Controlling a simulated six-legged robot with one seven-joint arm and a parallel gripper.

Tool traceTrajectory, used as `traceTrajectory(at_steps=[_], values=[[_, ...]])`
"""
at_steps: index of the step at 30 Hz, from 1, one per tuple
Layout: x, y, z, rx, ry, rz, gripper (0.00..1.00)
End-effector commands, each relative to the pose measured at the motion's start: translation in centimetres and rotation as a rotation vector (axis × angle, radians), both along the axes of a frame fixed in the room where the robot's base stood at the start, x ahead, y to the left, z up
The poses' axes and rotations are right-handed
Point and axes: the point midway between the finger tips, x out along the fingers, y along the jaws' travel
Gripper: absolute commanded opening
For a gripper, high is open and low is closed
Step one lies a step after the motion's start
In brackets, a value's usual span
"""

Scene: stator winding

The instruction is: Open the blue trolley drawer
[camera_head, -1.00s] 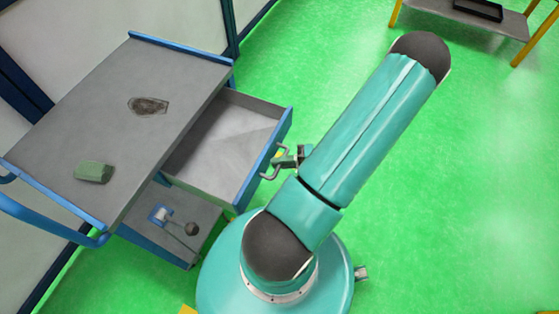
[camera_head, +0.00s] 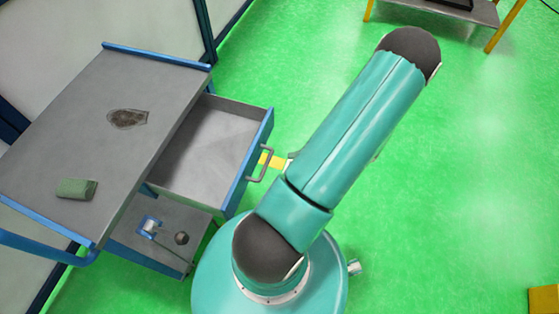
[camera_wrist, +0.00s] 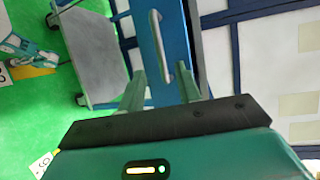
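The trolley (camera_head: 105,100) has a grey top with blue edges. Its blue-fronted drawer (camera_head: 215,150) is pulled well out and looks empty inside. The metal handle (camera_head: 262,164) on the drawer front is free in the head view, just left of my arm. My gripper is mostly hidden behind my arm there. In the wrist view my gripper (camera_wrist: 160,88) has its two fingers apart with nothing between the tips. The handle (camera_wrist: 158,45) and blue drawer front (camera_wrist: 180,25) lie beyond the fingertips, with a gap.
A green block (camera_head: 76,188) and a dark brown patch (camera_head: 128,119) are on the trolley top. A lower shelf (camera_head: 160,235) holds a small blue-and-white item. A yellow-legged table (camera_head: 480,12) stands at the far right. Green floor is open on the right.

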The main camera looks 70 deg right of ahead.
Motion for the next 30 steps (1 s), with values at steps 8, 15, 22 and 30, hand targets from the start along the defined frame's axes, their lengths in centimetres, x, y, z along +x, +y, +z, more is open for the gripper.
traceTrajectory(at_steps=[8, 15, 22, 30], values=[[-3.3, -1.5, 0.7, -0.001, 0.000, 0.000, 0.34], [-3.5, -1.6, 0.7, 0.000, 0.000, 0.001, 0.34], [-3.5, -1.6, 0.7, 0.000, 0.000, 0.001, 0.34], [-3.1, -1.7, 1.1, -0.003, 0.012, 0.021, 0.34]])
